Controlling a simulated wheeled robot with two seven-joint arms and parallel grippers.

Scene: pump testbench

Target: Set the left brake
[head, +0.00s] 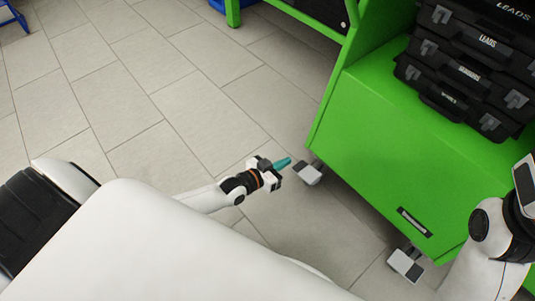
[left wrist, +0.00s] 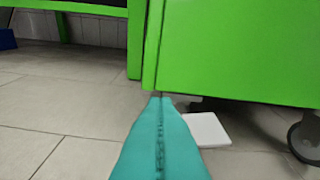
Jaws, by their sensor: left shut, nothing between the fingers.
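The left brake, a pale pedal with a dark part (head: 308,174), sticks out at floor level below the left corner of the green cart (head: 400,150). In the left wrist view a white pedal plate (left wrist: 207,130) shows just right of the fingertips, below the green panel. My left gripper (head: 288,162), with teal fingers, is low near the floor, just left of the pedal. Its fingers (left wrist: 160,98) are shut together with nothing between them. I cannot tell whether they touch the pedal, or whether the pedal is up or down.
A second pedal (head: 405,264) is at the cart's right corner. A caster wheel (left wrist: 305,138) stands at the right of the left wrist view. Black cases (head: 470,70) are stacked on the cart. The tiled floor (head: 130,90) to the left is clear.

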